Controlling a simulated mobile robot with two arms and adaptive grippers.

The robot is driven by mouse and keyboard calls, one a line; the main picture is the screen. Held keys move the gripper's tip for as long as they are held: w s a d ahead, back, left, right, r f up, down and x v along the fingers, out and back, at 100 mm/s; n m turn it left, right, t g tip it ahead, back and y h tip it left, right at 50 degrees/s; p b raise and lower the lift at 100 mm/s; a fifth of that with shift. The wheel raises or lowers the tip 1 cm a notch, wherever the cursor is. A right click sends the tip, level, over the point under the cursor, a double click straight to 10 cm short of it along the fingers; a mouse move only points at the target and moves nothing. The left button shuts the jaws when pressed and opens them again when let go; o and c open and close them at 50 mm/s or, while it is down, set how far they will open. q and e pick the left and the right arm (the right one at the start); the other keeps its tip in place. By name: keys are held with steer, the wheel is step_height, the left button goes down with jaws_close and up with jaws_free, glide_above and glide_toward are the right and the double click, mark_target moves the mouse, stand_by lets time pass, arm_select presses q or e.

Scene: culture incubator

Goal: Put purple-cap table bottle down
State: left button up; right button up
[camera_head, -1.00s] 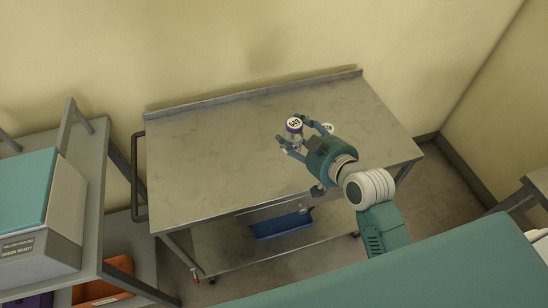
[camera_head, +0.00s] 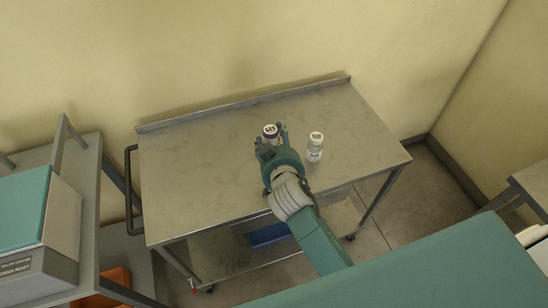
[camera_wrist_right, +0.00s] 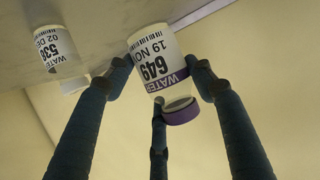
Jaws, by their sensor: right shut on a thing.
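The purple-cap bottle (camera_head: 270,130) is at my right gripper (camera_head: 271,139), over the metal table (camera_head: 210,150). In the right wrist view the fingers of the right gripper (camera_wrist_right: 158,82) are shut around this bottle (camera_wrist_right: 155,58), whose label reads WATER, 649 and 19 NO. Its purple cap (camera_wrist_right: 181,110) shows below the label in that view. In the head view the gripper hides most of the bottle, so I cannot tell whether its base touches the table. My left gripper is not in view.
A white-capped bottle (camera_head: 315,146) stands on the table, right of the gripper; it also shows in the right wrist view (camera_wrist_right: 61,60), apart from the held one. The table's left and right parts are bare. A grey shelf unit (camera_head: 85,190) stands left.

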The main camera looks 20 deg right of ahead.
step_height(320, 180, down, 5)
step_height(320, 180, down, 4)
steer(key=shift+r, duration=0.2)
steer(key=o, duration=0.9)
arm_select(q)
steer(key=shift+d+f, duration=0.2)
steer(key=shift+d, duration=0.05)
arm_select(e)
steer(key=b+v, duration=0.2)
steer(key=v, duration=0.8)
steer(key=shift+s+a, duration=0.1)
steer(key=shift+s, duration=0.25)
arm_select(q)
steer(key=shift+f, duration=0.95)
arm_select(e)
steer(key=shift+s+r, duration=0.4)
steer(key=shift+s, duration=0.15)
